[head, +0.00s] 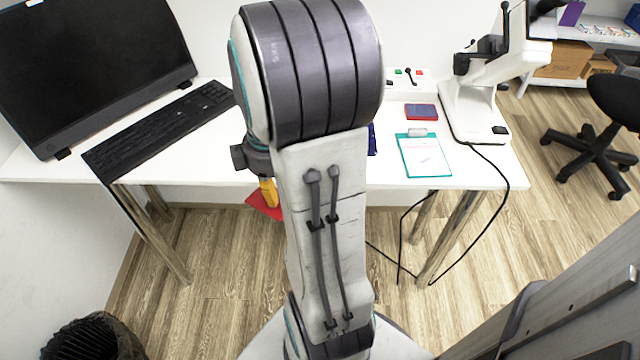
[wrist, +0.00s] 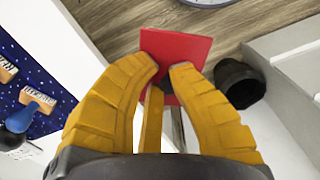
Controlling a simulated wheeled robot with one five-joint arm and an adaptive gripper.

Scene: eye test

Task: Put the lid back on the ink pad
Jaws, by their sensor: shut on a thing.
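My gripper (head: 268,190) has yellow fingers and is shut on a flat, square red lid (wrist: 182,48). The lid shows between the fingertips (wrist: 166,70) in the wrist view. In the head view a red part of the lid (head: 262,203) shows left of my arm, off the table's front edge with floor behind it.
A teal clipboard (head: 424,170) lies in front of the ink pad. A white instrument (head: 475,110) stands right of it. A keyboard (head: 160,128) and monitor (head: 85,70) stand at left. A starry blue mat (wrist: 50,75) holds stamps (wrist: 35,108). My arm hides the table's middle.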

